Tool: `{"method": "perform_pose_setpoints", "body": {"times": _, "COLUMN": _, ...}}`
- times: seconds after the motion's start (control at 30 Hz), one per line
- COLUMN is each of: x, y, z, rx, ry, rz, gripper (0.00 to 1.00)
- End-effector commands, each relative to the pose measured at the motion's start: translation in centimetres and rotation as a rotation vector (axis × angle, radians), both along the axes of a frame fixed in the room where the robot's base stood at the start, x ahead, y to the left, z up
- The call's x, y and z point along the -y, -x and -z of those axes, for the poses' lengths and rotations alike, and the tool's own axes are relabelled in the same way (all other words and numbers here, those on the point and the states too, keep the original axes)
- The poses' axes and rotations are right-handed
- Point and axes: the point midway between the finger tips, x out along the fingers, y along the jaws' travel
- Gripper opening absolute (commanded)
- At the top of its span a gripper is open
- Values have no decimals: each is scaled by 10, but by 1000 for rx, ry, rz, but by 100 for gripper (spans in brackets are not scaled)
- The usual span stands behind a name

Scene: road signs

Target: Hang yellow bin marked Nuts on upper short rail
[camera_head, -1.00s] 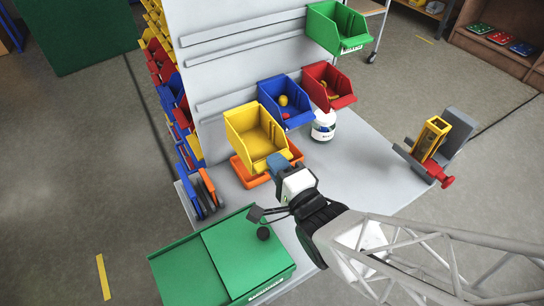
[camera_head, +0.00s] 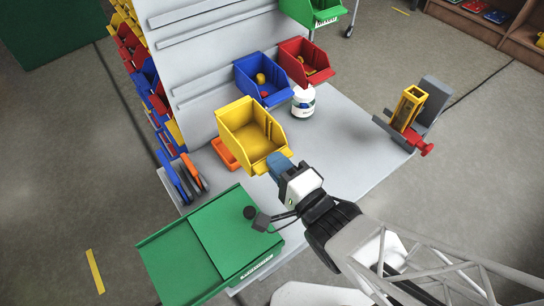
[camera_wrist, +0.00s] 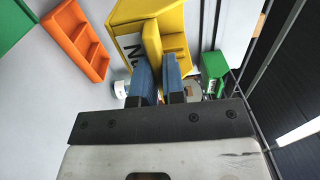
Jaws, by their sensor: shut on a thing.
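The yellow bin (camera_head: 245,142) is held in front of the grey panel in the head view, its open top showing an empty inside. My gripper (camera_head: 277,163) is shut on the bin's front edge. In the wrist view, my blue fingers (camera_wrist: 158,78) close on a yellow part of the bin (camera_wrist: 172,20). A white label with a partly hidden "N" shows beside them. The panel carries an upper rail (camera_head: 200,10) and another rail (camera_head: 195,34) below it, both bare in their visible parts. I cannot tell which is the upper short rail.
A blue bin (camera_head: 246,82) and a red bin (camera_head: 291,57) hang lower on the panel; a green bin (camera_head: 300,10) hangs higher. An orange tray (camera_head: 222,153) lies under the yellow bin's left side. A white tub (camera_head: 303,104) and a green box (camera_head: 215,245) stand nearby.

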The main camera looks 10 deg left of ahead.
Motion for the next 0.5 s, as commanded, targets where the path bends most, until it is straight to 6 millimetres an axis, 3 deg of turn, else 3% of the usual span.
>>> {"method": "perform_pose_setpoints", "body": {"times": 0.5, "x": 14, "y": 14, "z": -1, "rx": 2, "ry": -1, "rz": 0, "gripper": 0}}
